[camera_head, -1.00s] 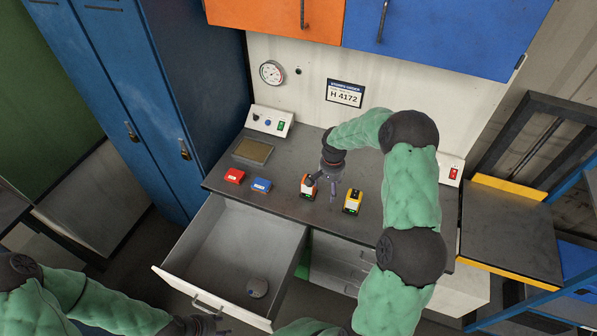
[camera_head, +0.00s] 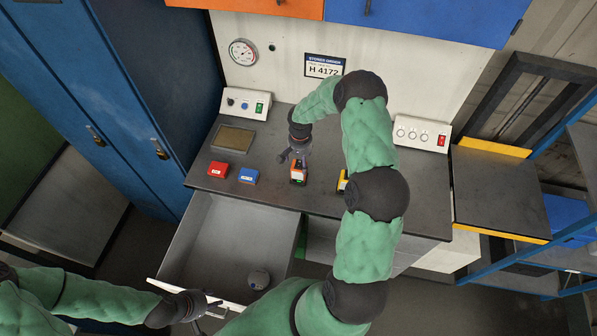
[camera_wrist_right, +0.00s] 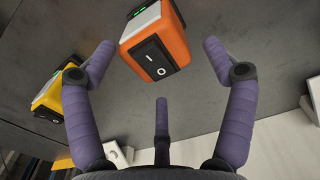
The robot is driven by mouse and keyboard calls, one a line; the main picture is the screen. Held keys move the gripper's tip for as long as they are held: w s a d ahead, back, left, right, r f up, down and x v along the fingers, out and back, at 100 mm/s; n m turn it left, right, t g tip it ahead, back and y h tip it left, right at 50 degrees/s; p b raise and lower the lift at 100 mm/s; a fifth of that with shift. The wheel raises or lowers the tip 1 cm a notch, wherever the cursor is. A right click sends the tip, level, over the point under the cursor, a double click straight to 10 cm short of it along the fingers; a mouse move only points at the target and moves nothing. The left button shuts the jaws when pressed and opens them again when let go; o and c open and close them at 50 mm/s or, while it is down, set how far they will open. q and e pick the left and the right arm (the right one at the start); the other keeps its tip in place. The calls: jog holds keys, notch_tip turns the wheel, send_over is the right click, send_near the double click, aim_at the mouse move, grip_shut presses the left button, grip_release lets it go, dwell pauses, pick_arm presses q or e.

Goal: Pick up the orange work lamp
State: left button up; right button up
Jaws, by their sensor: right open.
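The orange work lamp (camera_head: 298,173) stands on the grey worktop, an orange and white block. In the right wrist view the orange lamp (camera_wrist_right: 157,52) shows a black rocker switch and a green patch, and lies ahead between the spread fingers. My right gripper (camera_head: 294,157) is open and empty, just behind and slightly left of the lamp in the head view; its fingers also show in the wrist view (camera_wrist_right: 160,65). Contact with the lamp cannot be told. My left gripper (camera_head: 210,304) is by the open drawer's front edge; its finger opening is unclear.
A yellow lamp (camera_head: 342,182) stands right of the orange one, partly hidden by my right arm. A red box (camera_head: 218,169) and a blue box (camera_head: 248,176) sit to the left.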

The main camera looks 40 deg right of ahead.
jog(key=f, duration=0.3)
jog(key=shift+s+a+f+p, duration=0.15)
jog(key=shift+a+f+p, duration=0.15)
jog(key=shift+f, duration=0.5)
jog(key=c, duration=1.7)
jog(key=shift+r, duration=0.15)
